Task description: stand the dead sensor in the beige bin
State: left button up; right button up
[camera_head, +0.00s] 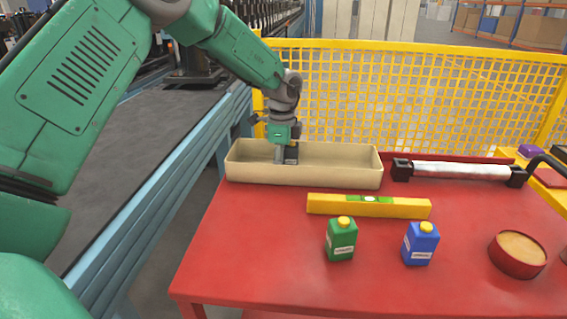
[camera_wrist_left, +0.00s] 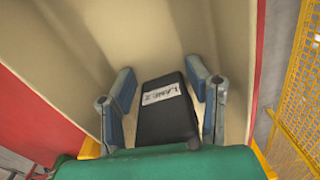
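The beige bin (camera_head: 340,175) is a long open tray at the back left of the red table. My left gripper (camera_head: 286,156) points down into its left half. In the left wrist view, a black box-shaped sensor (camera_wrist_left: 168,122) with a white label, seemingly reading "LANE 2", lies between the two grey-blue fingers (camera_wrist_left: 164,108). Narrow gaps show on both sides, so the fingers look open around it. The bin's pale inside (camera_wrist_left: 165,35) is behind it. The sensor's lower end is hidden, so I cannot tell whether it touches the floor. My right gripper is out of view.
A yellow level (camera_head: 369,206) lies in front of the bin. A green bottle (camera_head: 341,240), blue bottle (camera_head: 420,245) and red round tub (camera_head: 517,255) stand nearer. A white cylinder with black ends (camera_head: 460,171) lies right of the bin. A yellow mesh fence (camera_head: 400,95) rises behind.

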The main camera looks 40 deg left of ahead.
pick_arm(q)
jog(key=shift+o, duration=0.3)
jog(key=shift+a+f, duration=0.1)
jog(key=shift+d, duration=0.35)
jog(key=shift+r, duration=0.4)
notch_tip(320, 180, up, 12)
jog(key=p, duration=0.2)
jog(key=shift+f, duration=0.15)
jog(key=shift+s+a, duration=0.1)
jog(key=shift+a, duration=0.05)
